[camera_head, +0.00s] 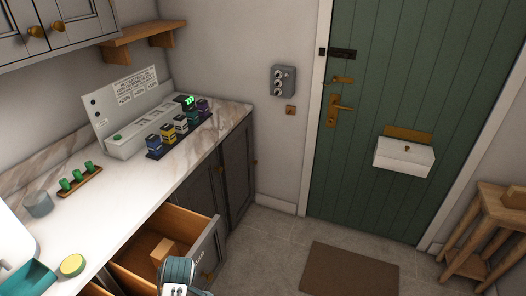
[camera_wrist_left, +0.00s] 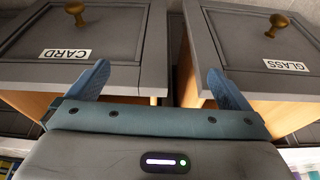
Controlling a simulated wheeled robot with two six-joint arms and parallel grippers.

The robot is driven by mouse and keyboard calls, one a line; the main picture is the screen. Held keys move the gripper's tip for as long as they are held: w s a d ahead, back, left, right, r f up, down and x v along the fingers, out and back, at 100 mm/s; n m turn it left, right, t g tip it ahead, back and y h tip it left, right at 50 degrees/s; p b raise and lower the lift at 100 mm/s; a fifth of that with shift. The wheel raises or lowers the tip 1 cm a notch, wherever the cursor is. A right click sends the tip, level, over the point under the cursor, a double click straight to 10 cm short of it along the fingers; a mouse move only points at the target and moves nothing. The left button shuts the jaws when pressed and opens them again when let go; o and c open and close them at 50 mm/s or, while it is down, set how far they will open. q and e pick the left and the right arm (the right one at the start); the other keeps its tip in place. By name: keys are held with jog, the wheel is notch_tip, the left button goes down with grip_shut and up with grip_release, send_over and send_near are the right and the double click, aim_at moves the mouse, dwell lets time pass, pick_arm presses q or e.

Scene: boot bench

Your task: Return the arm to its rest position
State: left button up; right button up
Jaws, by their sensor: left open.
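My left gripper (camera_wrist_left: 158,75) shows in the left wrist view with its two blue fingers spread apart and nothing between them. It faces two grey drawer fronts with brass knobs. One is labelled CARD (camera_wrist_left: 75,35) and the other GLASS (camera_wrist_left: 262,45); a dark gap separates them. In the head view a teal and grey part of my arm shows at the bottom, in front of the open drawers, and its fingertips cannot be made out. My right gripper is in neither view.
An open drawer (camera_head: 180,222) holds a wooden block (camera_head: 163,251) and juts from the counter. On the marble top stand a grey sign box (camera_head: 132,132), several coloured blocks (camera_head: 168,133), green pegs (camera_head: 77,178) and a grey cup (camera_head: 38,204). Floor near the brown mat (camera_head: 348,271) is clear.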

pick_arm(q)
jog(key=s+f+m+h+b, duration=0.1)
jog(key=s+f+m+b, duration=0.25)
jog(key=f, duration=0.85)
jog(key=s+a+f+m+b, duration=0.15)
jog(key=s+f, duration=0.35)
jog(key=f, duration=0.6)
jog(key=s+f+m+h+b, duration=0.1)
jog(key=s+f+m+b, duration=0.25)
jog(key=f, duration=0.85)
jog(key=s+a+f+m+b, duration=0.2)
jog(key=s+f, duration=0.7)
jog(key=s, duration=0.4)
jog(key=s+a+f+m+b, duration=0.2)
jog(key=s+f+m+b, duration=0.1)
jog(key=s+f, duration=0.6)
jog(key=s, duration=0.4)
jog(key=shift+s+a+f, duration=0.15)
jog(key=shift+s+a, duration=0.05)
jog(key=shift+a, duration=0.05)
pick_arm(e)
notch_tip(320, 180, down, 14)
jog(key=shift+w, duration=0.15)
pick_arm(q)
jog(key=shift+c, duration=0.2)
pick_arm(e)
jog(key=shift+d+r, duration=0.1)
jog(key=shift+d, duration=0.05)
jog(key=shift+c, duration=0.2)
